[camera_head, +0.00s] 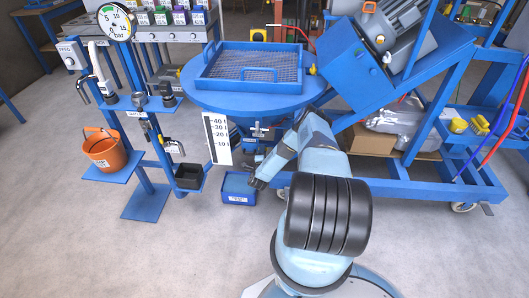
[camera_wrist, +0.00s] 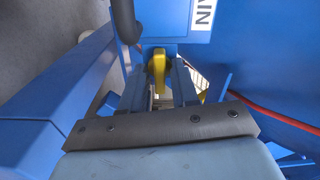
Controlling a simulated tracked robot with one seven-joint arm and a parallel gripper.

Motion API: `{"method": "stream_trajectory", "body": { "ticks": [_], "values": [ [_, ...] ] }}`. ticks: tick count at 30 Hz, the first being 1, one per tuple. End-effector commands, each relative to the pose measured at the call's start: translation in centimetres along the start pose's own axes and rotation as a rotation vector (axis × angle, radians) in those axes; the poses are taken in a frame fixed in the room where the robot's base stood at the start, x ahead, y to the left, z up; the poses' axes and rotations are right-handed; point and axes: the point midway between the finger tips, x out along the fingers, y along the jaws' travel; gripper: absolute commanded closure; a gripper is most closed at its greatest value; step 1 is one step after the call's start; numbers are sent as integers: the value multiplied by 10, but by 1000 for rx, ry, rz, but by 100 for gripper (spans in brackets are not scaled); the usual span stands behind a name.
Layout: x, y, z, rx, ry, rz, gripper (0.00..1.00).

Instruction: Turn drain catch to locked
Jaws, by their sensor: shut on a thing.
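My gripper (camera_wrist: 157,78) is shut on a yellow catch handle (camera_wrist: 158,62) in the wrist view. Its two grey fingers stand on either side of the handle, which points along the fingers. A white label (camera_wrist: 203,14) with dark, upside-down letters, partly cut off, is on the blue surface just beyond. In the head view my gripper (camera_head: 257,180) is low, under the front of the round blue vessel (camera_head: 250,103). The yellow handle cannot be made out there. The catch's pivot and locking position are not clear.
A blue box (camera_head: 237,189) sits on the floor by my gripper. To the left, a blue stand holds an orange bucket (camera_head: 104,150) and a black bin (camera_head: 189,176). A blue wheeled frame (camera_head: 430,182) stands at right. A dark hose (camera_wrist: 125,22) hangs near the handle.

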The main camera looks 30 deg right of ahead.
Motion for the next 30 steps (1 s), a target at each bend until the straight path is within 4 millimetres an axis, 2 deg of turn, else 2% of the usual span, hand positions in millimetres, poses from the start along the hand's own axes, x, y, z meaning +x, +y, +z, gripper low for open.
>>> {"method": "stream_trajectory", "body": {
  "ticks": [1, 9, 10, 12, 20, 21, 30],
  "values": [
    [-6, 4, 5, 1, -11, 11, 100],
    [-6, 5, 5, 1, -11, 12, 100],
    [-6, 5, 5, 1, -11, 12, 69],
    [-6, 5, 4, 1, -10, 12, 62],
    [-2, 2, 2, 0, -4, 6, 62],
    [-10, 3, 10, 1, -10, 11, 62],
    [-17, 3, 4, 1, -8, 10, 62]
  ]
}}
